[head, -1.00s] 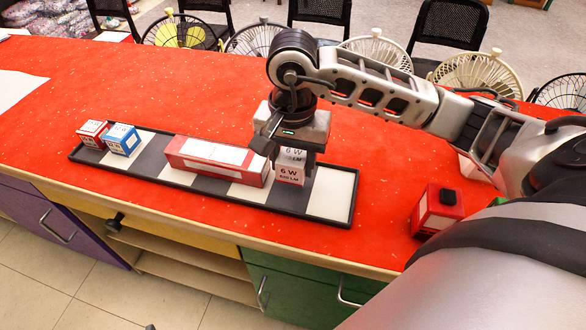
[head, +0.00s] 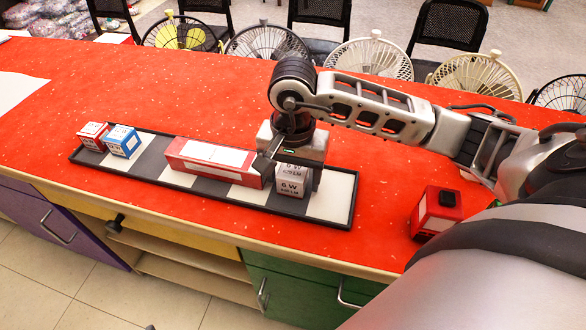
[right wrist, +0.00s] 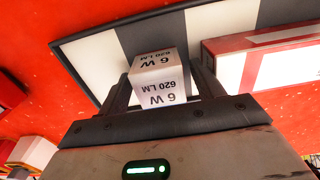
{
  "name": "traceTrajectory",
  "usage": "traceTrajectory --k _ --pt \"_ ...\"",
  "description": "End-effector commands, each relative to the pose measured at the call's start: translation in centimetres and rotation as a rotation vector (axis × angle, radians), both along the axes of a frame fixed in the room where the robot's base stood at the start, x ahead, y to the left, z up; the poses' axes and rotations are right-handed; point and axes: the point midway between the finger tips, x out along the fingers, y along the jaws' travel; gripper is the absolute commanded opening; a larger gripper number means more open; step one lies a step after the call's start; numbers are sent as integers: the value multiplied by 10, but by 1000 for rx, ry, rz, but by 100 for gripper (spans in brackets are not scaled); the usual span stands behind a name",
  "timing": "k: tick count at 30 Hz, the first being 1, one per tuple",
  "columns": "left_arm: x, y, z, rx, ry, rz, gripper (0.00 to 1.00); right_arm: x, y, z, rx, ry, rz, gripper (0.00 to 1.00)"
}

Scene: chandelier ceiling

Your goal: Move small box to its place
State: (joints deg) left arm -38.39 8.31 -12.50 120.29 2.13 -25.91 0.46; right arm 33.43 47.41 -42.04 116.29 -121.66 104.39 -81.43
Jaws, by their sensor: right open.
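The small white box (head: 292,188), printed "6 W" and "620 LM", stands in the right part of the long black-rimmed tray (head: 330,222), just right of the long red-and-white box (head: 215,160). My right gripper (head: 294,178) points down over it. In the right wrist view the small box (right wrist: 160,78) sits between the two open fingers, with its lower part out of sight behind the gripper body. I cannot tell whether a finger touches it. My left gripper is not in view.
A red-and-white box (head: 93,135) and a blue-and-white box (head: 123,140) stand at the tray's left end. A red box with a black top (head: 437,212) stands near the counter's right front. The red counter (head: 160,85) behind the tray is clear.

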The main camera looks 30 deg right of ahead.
Motion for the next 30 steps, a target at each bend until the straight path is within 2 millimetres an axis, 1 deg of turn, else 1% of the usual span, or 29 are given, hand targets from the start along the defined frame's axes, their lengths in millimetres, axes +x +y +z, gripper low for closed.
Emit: traceTrajectory --k 3,5,8,12,15,19,21,24,30 --pt "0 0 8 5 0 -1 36 0 0 7 0 0 -1 67" --pt "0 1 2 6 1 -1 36 1 0 12 0 -4 0 67" --pt "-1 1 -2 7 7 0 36 2 0 31 -1 -8 1 67" --pt "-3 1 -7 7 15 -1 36 2 0 63 -1 -8 0 67" --pt "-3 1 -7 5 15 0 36 1 0 85 -1 -8 0 67" --pt "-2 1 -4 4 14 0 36 1 0 108 -2 -6 0 67" --pt "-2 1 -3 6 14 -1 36 1 0 116 -2 -4 -1 67" --pt "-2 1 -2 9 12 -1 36 0 0 122 -1 -2 -1 67" --pt "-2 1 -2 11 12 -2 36 0 0 124 0 0 -1 67"
